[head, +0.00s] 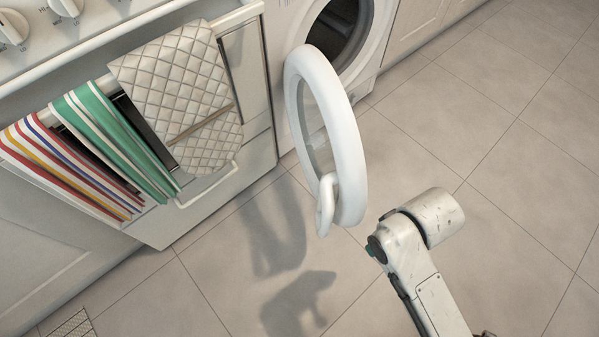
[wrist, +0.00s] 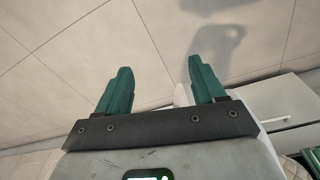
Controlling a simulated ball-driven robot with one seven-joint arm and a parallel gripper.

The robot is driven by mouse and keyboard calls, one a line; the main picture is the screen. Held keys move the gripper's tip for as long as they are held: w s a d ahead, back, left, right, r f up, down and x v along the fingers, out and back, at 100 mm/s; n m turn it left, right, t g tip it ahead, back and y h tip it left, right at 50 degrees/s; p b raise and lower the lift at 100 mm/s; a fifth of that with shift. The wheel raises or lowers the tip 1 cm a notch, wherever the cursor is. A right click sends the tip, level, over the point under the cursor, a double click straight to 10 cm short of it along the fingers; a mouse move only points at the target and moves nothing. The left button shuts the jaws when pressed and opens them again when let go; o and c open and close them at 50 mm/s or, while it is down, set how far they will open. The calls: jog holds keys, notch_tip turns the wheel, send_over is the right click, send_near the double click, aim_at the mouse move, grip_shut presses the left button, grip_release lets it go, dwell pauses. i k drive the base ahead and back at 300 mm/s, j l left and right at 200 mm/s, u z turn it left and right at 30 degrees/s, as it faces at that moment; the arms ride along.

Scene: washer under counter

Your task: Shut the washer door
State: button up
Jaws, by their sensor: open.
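The washer (head: 377,62) stands under the counter at the top of the head view. Its round white door (head: 349,170) is swung wide open, out over the floor, with a clear round window and a white handle (head: 326,205) at its free edge. My gripper (head: 372,249) is to the right of the door and below it in the head view, apart from the handle in the picture. Most of its jaws are hidden there behind my arm. In the wrist view its two green fingers (wrist: 160,68) are spread, with nothing held between them.
Left of the washer is an oven (head: 228,190) with a rail bearing a quilted mitt (head: 180,90), a green striped towel (head: 112,140) and a multicoloured striped towel (head: 70,165). Cabinets (head: 415,25) stand right of the washer. The tiled floor (head: 500,130) on the right is clear.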

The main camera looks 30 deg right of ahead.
aim_at(304, 64)
jog(key=j+u, duration=0.1)
jog(key=u, duration=0.4)
jog(key=i+j+u, duration=0.1)
jog(key=u, duration=0.4)
jog(key=j+u, duration=0.1)
jog(key=u, duration=0.4)
jog(key=i+j+u, duration=0.1)
jog(key=u, duration=0.2)
jog(key=i+u, duration=0.3)
jog(key=i+j+z, duration=0.15)
jog(key=z, duration=0.9)
jog(key=i+j+z, duration=0.1)
jog(key=z, duration=0.35)
jog(key=j+z, duration=0.15)
jog(key=z, duration=0.3)
jog(key=i+j+z, duration=0.1)
jog(key=z, duration=0.35)
